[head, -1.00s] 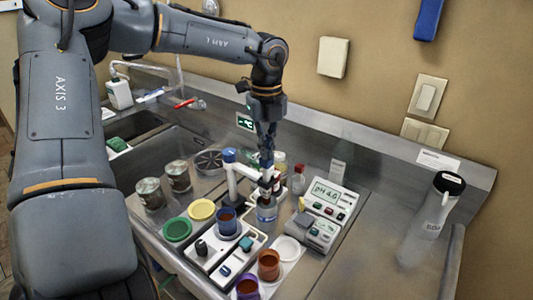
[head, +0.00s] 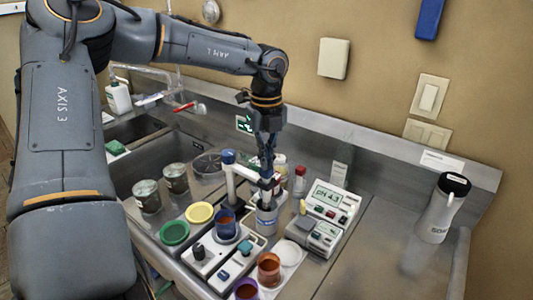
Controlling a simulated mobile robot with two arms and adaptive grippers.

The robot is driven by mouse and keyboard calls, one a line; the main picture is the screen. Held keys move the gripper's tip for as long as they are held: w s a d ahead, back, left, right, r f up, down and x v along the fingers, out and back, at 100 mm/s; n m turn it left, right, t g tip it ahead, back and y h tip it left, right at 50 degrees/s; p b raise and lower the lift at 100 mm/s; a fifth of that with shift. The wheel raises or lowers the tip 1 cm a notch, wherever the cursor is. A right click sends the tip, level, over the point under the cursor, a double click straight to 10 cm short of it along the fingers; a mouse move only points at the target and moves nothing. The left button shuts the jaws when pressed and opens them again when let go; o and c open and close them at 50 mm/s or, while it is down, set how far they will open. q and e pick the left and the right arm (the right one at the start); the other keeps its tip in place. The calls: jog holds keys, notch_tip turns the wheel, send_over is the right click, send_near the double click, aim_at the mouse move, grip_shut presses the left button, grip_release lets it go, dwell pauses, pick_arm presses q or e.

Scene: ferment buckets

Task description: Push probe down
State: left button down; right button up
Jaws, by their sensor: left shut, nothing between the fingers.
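The probe (head: 265,203) stands upright on the arm of a white stand (head: 232,185) with a blue top, its lower end inside a small clear beaker (head: 266,219). My left gripper (head: 267,180) points down, shut and empty, right at the top of the probe; whether it touches cannot be told. The probe's tip is hidden by the beaker. The pH meter (head: 329,202) to the right reads about 4.3. My right gripper is not in view.
Cups of brown liquid (head: 269,268), a green lid (head: 174,232) and a yellow lid (head: 199,212) crowd the front. Metal cans (head: 147,195) stand left, a soap bottle (head: 443,207) right. The counter between meter and bottle is clear.

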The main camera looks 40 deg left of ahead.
pick_arm(q)
jog(key=shift+f, duration=0.35)
jog(key=shift+r, duration=0.2)
jog(key=shift+r+p, duration=1.05)
jog(key=shift+r, duration=1.35)
jog(key=shift+r, duration=0.1)
